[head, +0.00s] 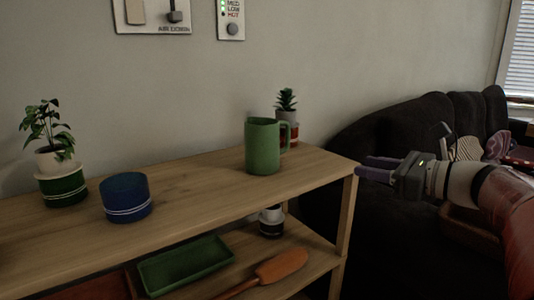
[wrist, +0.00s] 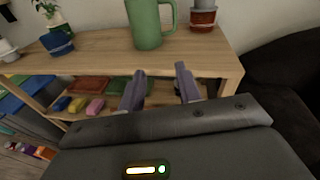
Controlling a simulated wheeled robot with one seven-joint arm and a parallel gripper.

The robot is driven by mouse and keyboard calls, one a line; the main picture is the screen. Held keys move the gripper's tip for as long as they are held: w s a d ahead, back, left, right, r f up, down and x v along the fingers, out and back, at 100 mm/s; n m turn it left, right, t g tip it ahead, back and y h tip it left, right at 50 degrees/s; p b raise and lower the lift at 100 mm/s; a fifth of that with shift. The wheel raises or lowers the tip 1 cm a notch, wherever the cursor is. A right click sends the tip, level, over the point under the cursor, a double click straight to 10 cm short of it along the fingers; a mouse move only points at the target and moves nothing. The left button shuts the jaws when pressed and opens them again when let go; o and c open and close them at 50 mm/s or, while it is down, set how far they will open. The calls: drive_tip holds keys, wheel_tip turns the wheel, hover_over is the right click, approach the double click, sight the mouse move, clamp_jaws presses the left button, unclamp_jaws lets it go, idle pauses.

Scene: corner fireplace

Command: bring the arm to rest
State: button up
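My gripper (head: 374,168) is at the right of the head view, just off the right end of the wooden shelf unit (head: 205,185). In the wrist view my gripper (wrist: 160,88) shows two purple-grey fingers spread apart, with nothing between them. The shelf's top edge and lower boards show beyond the fingers. My arm reaches in from the right side of the head view.
A green mug (head: 262,147), a blue pot (head: 125,197) and two potted plants (head: 62,185) (head: 287,118) stand on the top board. A green tray (head: 186,266) and an orange spatula (head: 272,270) lie below. A dark sofa (head: 385,125) is behind my arm.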

drive_tip(key=s+a+f+n+g+h, duration=0.55)
drive_tip(key=s+a+f+n, duration=0.45)
drive_tip(key=s+f+n, duration=0.25)
drive_tip(key=s+d+f+n+h+p, duration=0.1)
drive_tip(key=s+d+f+n+h, duration=0.3)
drive_tip(key=s+n, duration=0.6)
wheel_tip(320, 180, down, 3)
drive_tip(key=n+h, duration=0.2)
drive_tip(key=n, duration=0.1)
drive_tip(key=shift+s, duration=0.2)
drive_tip(key=shift+g+h, duration=0.25)
